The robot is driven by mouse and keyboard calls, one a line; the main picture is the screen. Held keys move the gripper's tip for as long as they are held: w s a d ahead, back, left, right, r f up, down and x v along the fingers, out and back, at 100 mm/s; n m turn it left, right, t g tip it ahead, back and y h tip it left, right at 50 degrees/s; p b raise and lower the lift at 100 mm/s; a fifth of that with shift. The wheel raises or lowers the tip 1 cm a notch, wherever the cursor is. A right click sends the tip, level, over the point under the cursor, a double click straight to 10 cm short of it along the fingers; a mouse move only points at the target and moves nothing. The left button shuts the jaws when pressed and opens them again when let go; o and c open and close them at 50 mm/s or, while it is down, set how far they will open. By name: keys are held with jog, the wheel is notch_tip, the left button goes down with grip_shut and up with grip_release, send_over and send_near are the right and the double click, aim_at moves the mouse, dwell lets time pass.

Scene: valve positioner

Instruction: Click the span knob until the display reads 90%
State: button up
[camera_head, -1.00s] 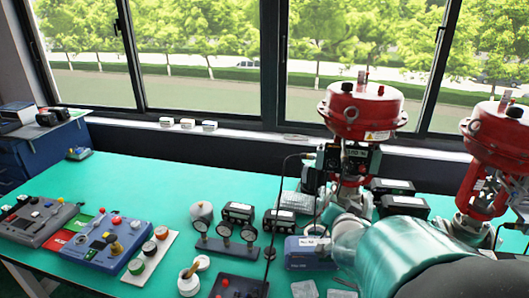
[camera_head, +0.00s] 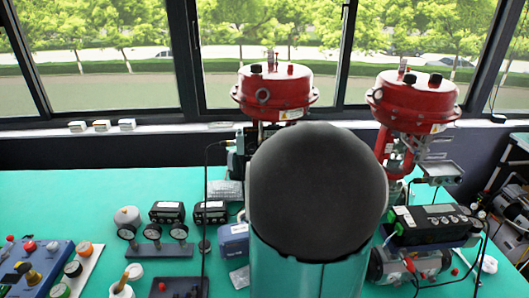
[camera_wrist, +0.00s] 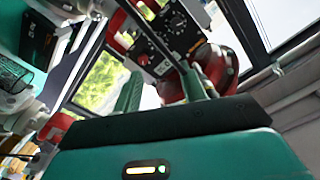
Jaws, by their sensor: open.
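My gripper (camera_wrist: 160,88) is open in the wrist view, its two green fingers apart with nothing seen between them. Beyond the fingertips is a black positioner panel (camera_wrist: 180,28) with a round dial and small knobs, beside red valve parts (camera_wrist: 222,65). The panel appears apart from the fingers. I cannot tell which knob is the span knob, and no percentage reading is legible. The right red valve (camera_head: 413,100) shows beside my arm.
Gauges (camera_head: 152,240), dark boxes (camera_head: 167,211) and a blue control box (camera_head: 35,262) are at left. Windows and a sill with small white items (camera_head: 102,125) lie behind.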

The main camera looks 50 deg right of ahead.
jog(key=x, duration=1.2)
jog(key=shift+d, duration=0.15)
jog(key=shift+s+f, duration=0.1)
grip_shut()
